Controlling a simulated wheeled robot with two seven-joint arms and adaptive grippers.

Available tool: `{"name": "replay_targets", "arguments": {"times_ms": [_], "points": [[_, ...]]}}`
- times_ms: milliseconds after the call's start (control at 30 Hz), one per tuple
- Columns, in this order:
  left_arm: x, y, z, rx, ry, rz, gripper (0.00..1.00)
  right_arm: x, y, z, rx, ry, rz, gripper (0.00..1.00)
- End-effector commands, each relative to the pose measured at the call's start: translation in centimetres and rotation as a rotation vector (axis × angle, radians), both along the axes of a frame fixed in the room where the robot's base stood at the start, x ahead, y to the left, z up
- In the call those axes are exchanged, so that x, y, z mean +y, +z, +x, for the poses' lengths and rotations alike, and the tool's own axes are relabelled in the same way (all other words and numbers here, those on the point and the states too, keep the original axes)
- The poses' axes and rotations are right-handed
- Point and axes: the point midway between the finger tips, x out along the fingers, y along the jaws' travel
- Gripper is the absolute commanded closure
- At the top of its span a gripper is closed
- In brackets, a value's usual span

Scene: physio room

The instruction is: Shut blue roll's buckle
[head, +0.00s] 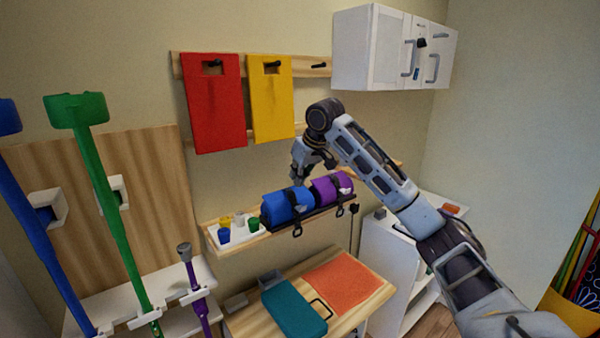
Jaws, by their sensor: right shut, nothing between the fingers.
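A blue roll (283,209) lies on a dark rack on the wooden wall shelf, with a black strap around it. A small pale piece shows at its right end, but I cannot tell whether its buckle is open or shut. A purple roll (326,190) lies just right of it, also strapped. My right gripper (299,180) is just above the blue roll, pointing down, shut and empty. Its fingertips are close to the strap; I cannot tell whether they touch it. My left gripper is not in view.
A white tray with small coloured cups (238,240) sits left of the rolls. Red (217,115) and yellow (272,110) mats hang behind. A white cabinet (368,48) is up right. Below, a wooden table holds a teal item (294,309) and an orange mat (343,284).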

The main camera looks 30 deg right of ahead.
Motion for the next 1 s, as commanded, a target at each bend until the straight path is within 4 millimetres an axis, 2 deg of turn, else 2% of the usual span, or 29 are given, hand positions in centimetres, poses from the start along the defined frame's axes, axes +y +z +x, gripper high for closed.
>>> {"name": "replay_targets", "arguments": {"times_ms": [567, 1000], "points": [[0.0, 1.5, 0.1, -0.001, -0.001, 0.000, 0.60, 0.3, -5.9, 3.4, 0.001, 0.000, -0.001, 1.00], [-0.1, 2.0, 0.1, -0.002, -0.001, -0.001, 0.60, 0.0, -6.5, 0.6, 0.000, 0.000, -0.001, 1.00]]}}
